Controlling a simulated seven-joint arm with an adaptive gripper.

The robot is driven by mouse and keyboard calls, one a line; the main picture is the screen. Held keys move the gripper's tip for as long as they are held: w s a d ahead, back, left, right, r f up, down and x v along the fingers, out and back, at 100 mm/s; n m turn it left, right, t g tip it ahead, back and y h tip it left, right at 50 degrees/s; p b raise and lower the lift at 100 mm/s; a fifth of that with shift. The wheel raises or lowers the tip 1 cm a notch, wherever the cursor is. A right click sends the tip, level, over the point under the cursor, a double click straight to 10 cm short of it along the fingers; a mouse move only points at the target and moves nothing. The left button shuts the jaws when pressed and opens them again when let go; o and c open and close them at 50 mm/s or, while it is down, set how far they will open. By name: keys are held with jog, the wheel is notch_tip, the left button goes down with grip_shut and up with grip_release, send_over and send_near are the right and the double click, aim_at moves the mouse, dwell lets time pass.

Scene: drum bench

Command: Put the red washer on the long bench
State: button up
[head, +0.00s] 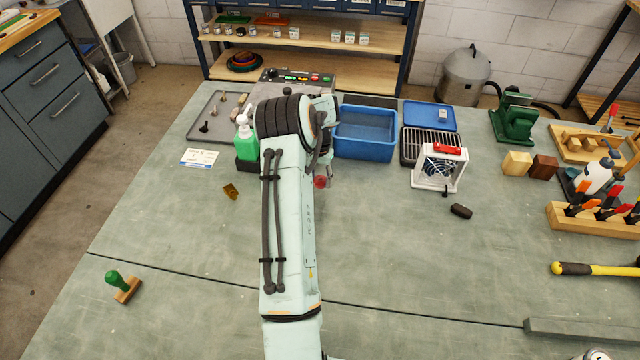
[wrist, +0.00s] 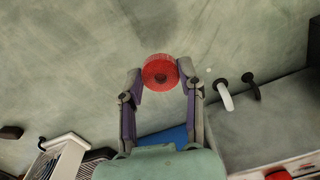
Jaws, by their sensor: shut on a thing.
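In the head view the washer (head: 320,182) shows as a small red spot beside my forearm. My gripper (wrist: 161,76) is shut on the washer; in the head view my arm largely hides it. The green-grey bench top (head: 400,260), which looks like the long bench, spreads below and around the gripper. I cannot tell how high the washer is above it.
A blue bin (head: 365,134), a white fan unit (head: 439,167) and a green bottle (head: 246,142) stand near the gripper. A grey tray (head: 209,127) is at the back left. A dark block (head: 461,211) lies to the right. The bench front is mostly clear.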

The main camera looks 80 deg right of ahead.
aim_at(320, 192)
jog(key=shift+w+d+f, duration=0.1)
jog(key=shift+d+f, duration=0.45)
jog(key=shift+f, duration=0.05)
jog(key=shift+d+f, duration=0.15)
jog(key=shift+f, duration=1.5)
jog(key=shift+f, duration=0.1)
jog(key=o, duration=0.7)
jog(key=shift+c, duration=0.2)
